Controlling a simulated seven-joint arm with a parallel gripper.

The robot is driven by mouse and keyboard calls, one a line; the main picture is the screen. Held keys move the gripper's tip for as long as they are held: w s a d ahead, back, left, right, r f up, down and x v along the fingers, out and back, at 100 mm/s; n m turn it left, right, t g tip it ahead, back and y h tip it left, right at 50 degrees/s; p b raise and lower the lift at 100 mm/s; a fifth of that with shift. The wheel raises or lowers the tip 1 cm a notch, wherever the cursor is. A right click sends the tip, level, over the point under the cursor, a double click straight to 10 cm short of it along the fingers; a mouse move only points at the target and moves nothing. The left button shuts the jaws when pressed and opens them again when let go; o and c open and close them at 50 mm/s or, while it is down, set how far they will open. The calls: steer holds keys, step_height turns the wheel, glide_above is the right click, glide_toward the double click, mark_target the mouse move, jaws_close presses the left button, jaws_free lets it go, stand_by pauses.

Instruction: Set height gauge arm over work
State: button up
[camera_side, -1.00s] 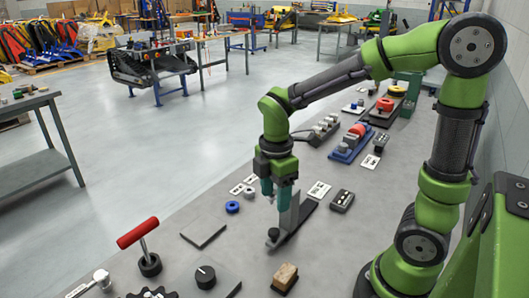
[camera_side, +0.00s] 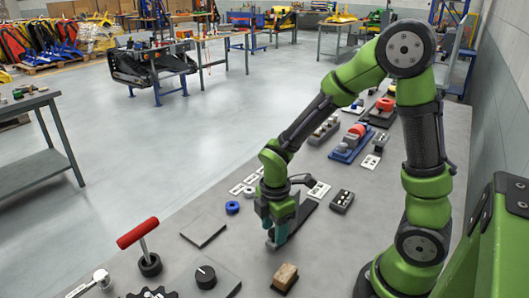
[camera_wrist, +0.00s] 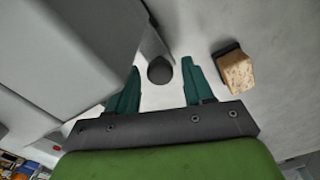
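The height gauge (camera_side: 304,214) is on the bench, with a long dark base and a grey upright part. In the side view my gripper (camera_side: 275,238) is low at its near end and hides much of it. In the wrist view the fingers of my gripper (camera_wrist: 160,66) are apart. A dark round knob or post (camera_wrist: 160,71) shows between and beyond the fingertips; I cannot tell whether they touch it. A large grey surface (camera_wrist: 65,50), apparently the gauge's upright, fills the left. Which piece is the work is unclear.
A wooden block on a dark base (camera_side: 285,277) stands close in front; it shows in the wrist view (camera_wrist: 235,74). A flat dark plate (camera_side: 203,233), blue ring (camera_side: 232,207), black knob (camera_side: 206,275) and red-handled tool (camera_side: 140,240) are to the left. A button box (camera_side: 342,201) is right.

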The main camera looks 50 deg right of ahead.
mark_target(299, 201)
jaws_close()
steer(key=d, duration=1.1)
steer(key=shift+d, duration=0.35)
steer(key=shift+o, duration=0.9)
jaws_free()
steer(key=shift+a+r, duration=0.1)
step_height(299, 201, up, 17)
